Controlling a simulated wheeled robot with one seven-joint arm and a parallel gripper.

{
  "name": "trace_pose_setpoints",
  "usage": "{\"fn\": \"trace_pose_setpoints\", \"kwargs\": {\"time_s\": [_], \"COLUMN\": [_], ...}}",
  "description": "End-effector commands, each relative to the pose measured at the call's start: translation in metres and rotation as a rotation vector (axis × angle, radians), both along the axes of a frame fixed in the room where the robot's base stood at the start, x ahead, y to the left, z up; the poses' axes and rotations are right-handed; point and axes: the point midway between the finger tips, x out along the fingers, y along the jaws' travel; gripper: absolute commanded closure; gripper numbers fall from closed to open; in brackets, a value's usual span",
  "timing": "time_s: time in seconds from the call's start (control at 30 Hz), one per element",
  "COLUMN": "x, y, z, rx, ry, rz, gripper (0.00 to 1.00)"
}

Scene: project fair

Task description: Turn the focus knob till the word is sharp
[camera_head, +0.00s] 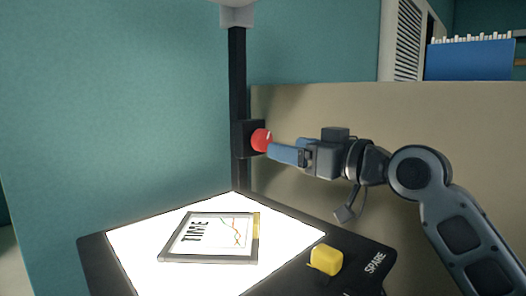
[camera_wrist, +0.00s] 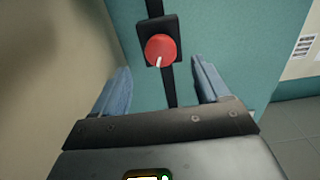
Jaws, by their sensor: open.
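The red focus knob (camera_head: 261,139) sits on a black block on the dark upright post (camera_head: 238,90). In the wrist view the knob (camera_wrist: 160,50) shows a white pointer line aimed down and slightly left. My gripper (camera_head: 272,151) is beside the knob, and in the wrist view its blue fingers (camera_wrist: 163,84) are spread wide with nothing between them. The knob lies ahead of the fingertips, apart from them. The framed slide (camera_head: 208,238) with the word TIME and a line chart lies on the bright lit stage (camera_head: 140,235). No projected word is in view.
A yellow block (camera_head: 326,261) sits at the stage's right edge, by the label SPARE (camera_head: 375,263). A beige panel (camera_head: 330,110) stands behind my arm. A blue bin (camera_head: 470,60) is at the upper right. Space around the knob's front looks clear.

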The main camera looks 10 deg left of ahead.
Motion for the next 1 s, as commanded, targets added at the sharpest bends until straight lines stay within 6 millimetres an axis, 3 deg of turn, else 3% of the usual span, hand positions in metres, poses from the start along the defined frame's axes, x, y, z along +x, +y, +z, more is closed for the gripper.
{"fn": "trace_pose_setpoints", "kwargs": {"time_s": [0.5, 0.87, 1.0], "x": [0.041, 0.045, 0.045], "y": [0.054, 0.058, 0.058], "z": [0.001, 0.001, 0.001], "rx": [-0.001, -0.001, 0.000], "ry": [0.001, -0.001, 0.000], "rz": [0.001, 0.000, 0.000], "gripper": [0.25, 0.25, 0.37]}}
